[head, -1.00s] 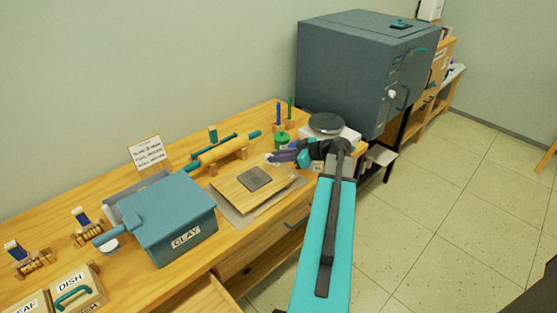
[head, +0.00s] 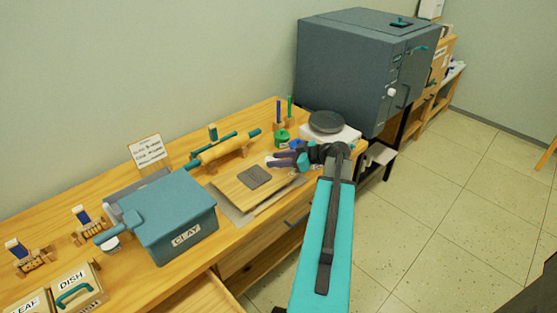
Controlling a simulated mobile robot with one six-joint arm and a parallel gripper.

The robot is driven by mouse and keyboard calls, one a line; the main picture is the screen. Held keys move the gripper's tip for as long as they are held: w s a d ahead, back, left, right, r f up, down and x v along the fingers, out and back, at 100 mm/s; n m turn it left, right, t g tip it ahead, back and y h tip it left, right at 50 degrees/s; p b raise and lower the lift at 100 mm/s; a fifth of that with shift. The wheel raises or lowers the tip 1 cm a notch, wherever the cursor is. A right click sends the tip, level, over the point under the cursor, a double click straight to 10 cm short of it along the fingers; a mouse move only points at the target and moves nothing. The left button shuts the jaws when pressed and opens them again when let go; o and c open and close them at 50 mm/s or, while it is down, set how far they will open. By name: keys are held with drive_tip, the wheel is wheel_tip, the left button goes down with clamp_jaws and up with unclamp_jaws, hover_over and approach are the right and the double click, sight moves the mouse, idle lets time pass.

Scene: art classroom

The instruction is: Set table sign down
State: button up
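A white card sign with handwritten lines (head: 147,151) stands at the back of the wooden table, behind the clay box and close to the wall. It looks upright, and its foot is hidden behind the box. My gripper (head: 274,157) is well to the right of the sign, low over the right part of the table, beside the wooden board. Its two dark fingers point left and appear apart, with nothing clearly seen between them. My wrist hides part of the table's right end.
A blue box labelled CLAY (head: 170,220) stands at the front left. A wooden board (head: 232,190) with a dark slab (head: 254,177) lies mid-table. A rolling pin (head: 222,151) is behind it. A scale (head: 326,124) and large grey kiln (head: 350,70) are at the right. A drawer (head: 200,295) is open.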

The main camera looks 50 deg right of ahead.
drive_tip(key=shift+r+p, duration=0.2)
drive_tip(key=shift+p, duration=0.15)
drive_tip(key=shift+s+d, duration=0.15)
drive_tip(key=shift+s, duration=0.25)
drive_tip(key=b+v, duration=0.2)
drive_tip(key=v, duration=0.9)
drive_tip(key=shift+r+b, duration=0.15)
drive_tip(key=shift+b, duration=0.25)
